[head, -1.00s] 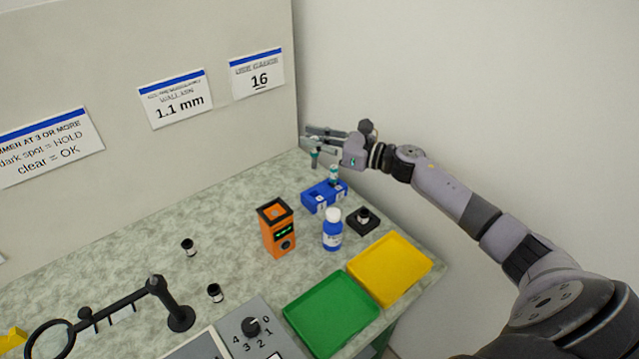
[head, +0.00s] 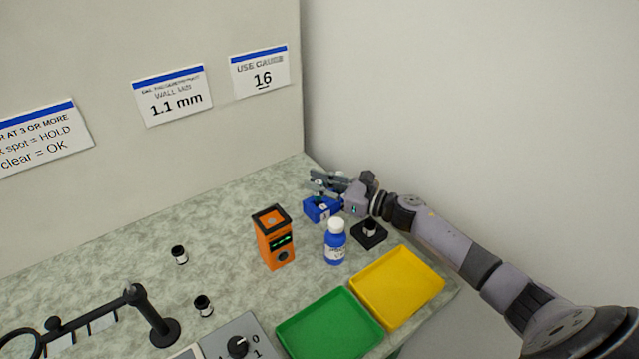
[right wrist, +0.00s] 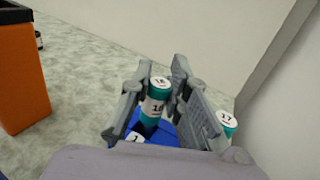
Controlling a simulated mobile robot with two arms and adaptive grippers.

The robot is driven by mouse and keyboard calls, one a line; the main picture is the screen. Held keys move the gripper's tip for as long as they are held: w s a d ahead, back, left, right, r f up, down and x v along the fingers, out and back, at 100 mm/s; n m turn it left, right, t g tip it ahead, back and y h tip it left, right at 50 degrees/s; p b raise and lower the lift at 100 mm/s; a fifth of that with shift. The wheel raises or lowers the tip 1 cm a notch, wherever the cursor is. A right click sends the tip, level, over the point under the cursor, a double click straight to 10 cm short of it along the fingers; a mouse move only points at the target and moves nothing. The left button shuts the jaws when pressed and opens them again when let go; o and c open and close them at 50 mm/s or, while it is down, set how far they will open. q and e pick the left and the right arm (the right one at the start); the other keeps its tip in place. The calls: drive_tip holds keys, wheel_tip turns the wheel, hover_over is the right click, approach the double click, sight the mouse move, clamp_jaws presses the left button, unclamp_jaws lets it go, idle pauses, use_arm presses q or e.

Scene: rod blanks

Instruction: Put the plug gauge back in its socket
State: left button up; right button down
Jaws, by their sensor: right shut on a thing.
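The plug gauge (right wrist: 153,106) is a teal cylinder with a white band and top; its number looks like 16. My right gripper (head: 322,186) is shut on it, with one finger on each side in the right wrist view (right wrist: 165,98). The blue socket block (head: 318,211) is directly below the gripper at the table's back right. The gauge's lower end is at the block (right wrist: 168,133); I cannot tell whether it is inside a socket. A second teal gauge marked 17 (right wrist: 227,121) stands beside the right finger. My left gripper is not in view.
An orange device (head: 273,240), a blue-and-white bottle (head: 335,243) and a black stand (head: 369,236) are near the block. A green tray (head: 330,326) and a yellow tray (head: 398,287) lie in front. The back wall rises behind the table.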

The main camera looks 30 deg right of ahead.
drive_tip(key=shift+s+a+r, duration=0.1)
drive_tip(key=shift+a, duration=0.05)
drive_tip(key=shift+f+b, duration=0.25)
drive_tip(key=shift+b, duration=0.15)
drive_tip(key=c, duration=1.8)
unclamp_jaws()
drive_tip(key=shift+o, duration=1.3)
drive_tip(key=shift+r, duration=0.1)
drive_tip(key=shift+r+p, duration=0.1)
drive_tip(key=shift+p, duration=0.2)
drive_tip(key=shift+s, duration=0.1)
drive_tip(key=b+v, duration=0.1)
drive_tip(key=v, duration=0.6)
drive_tip(key=shift+b, duration=0.3)
